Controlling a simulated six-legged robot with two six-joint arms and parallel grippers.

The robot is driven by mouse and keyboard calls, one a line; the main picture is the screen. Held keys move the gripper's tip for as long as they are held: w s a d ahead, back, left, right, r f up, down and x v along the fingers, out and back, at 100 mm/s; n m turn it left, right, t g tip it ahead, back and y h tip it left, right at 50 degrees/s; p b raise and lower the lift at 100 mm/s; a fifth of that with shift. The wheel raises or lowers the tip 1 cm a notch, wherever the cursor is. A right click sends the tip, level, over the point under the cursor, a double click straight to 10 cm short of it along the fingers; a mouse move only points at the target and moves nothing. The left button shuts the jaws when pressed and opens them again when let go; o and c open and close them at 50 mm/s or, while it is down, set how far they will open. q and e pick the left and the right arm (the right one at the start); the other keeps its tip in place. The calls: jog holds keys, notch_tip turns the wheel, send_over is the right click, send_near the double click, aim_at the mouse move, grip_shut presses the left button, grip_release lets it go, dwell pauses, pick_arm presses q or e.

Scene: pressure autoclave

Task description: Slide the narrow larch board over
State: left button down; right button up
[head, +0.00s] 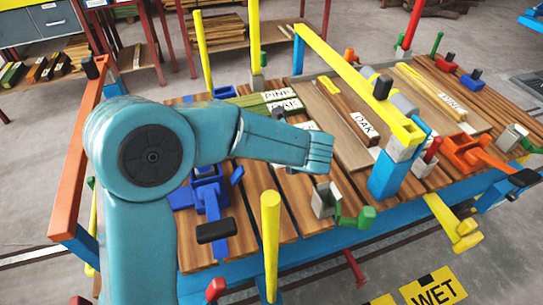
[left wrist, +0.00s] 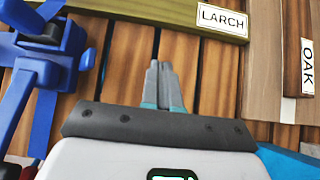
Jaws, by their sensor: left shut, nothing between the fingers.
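In the left wrist view a greenish-brown board with a white LARCH label (left wrist: 165,12) lies across the top, running out of frame at the top and left. In the head view my left arm hides most of that area; a partly covered white label (head: 307,126) shows there, too small to read. My left gripper (head: 322,155) is shut and empty above the slatted table, its fingers (left wrist: 163,72) pointing toward the larch board with slats showing between. I cannot tell its height. My right gripper is not in view.
An OAK-labelled piece (left wrist: 306,65) lies right of the larch board. A blue clamp (left wrist: 45,70) stands left of my gripper. A long yellow bar clamp (head: 345,75) crosses the table, a grey clamp (head: 325,200) sits at the front edge, and a yellow post (head: 270,235) rises in front.

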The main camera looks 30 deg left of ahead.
pick_arm(q)
jog(key=b+x, duration=0.1)
jog(key=x, duration=0.3)
jog(key=s+f+b+x, duration=0.1)
jog(key=x, duration=0.3)
jog(key=b+x, duration=0.2)
jog(key=x, duration=0.2)
jog(key=shift+s+d+f, duration=0.2)
jog(key=shift+s+d, duration=0.05)
jog(key=shift+d, duration=0.05)
jog(key=shift+w+a+r, duration=0.15)
jog(key=shift+w+a, duration=0.75)
jog(key=shift+a, duration=0.05)
jog(key=shift+w+a, duration=0.45)
jog(key=shift+a, duration=0.05)
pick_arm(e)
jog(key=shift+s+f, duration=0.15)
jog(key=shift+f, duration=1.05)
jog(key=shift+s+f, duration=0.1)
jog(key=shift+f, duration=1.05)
